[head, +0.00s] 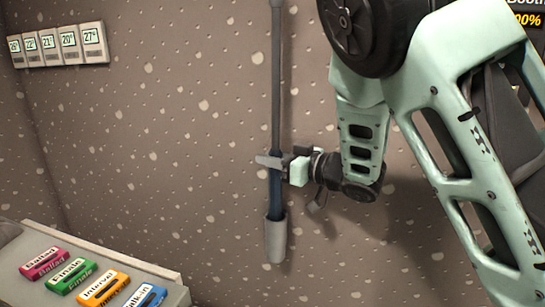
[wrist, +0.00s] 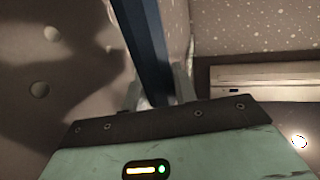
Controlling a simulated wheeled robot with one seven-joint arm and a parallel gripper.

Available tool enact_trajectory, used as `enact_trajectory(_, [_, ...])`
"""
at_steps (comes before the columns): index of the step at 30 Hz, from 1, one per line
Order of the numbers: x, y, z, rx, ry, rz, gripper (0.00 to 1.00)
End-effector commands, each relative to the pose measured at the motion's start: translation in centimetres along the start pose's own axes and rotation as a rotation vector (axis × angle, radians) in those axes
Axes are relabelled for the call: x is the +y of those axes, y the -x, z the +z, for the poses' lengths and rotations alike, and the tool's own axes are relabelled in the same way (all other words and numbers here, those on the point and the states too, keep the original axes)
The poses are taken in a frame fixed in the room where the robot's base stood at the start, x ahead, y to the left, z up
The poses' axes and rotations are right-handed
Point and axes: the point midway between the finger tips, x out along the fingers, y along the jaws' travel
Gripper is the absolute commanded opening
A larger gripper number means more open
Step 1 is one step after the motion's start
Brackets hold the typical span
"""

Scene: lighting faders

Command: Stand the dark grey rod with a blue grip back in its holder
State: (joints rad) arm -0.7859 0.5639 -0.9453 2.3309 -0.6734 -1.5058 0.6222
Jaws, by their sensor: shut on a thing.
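The dark grey rod (head: 276,75) stands upright against the speckled wall in the head view. Its blue grip (head: 276,200) is lower down, and its bottom end is hidden inside the grey cup-shaped holder (head: 276,240) on the wall. My gripper (head: 272,163) is shut around the rod at the blue grip, a short way above the holder's rim. In the wrist view the blue grip (wrist: 147,50) rises between the fingers (wrist: 158,95). The holder does not show clearly there. I cannot tell how deep the rod sits.
A console (head: 150,275) with pink, green, orange and blue labelled pieces is at the lower left. A row of numbered tiles (head: 58,44) is on the wall at the upper left. The wall around the rod is clear on its left.

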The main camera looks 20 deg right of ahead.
Motion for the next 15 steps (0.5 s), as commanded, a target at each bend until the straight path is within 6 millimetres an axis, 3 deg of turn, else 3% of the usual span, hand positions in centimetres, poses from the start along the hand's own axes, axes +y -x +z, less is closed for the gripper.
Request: enact_trajectory(15, [0.0, 0.0, 3.6, 0.002, 0.000, 0.000, 0.00])
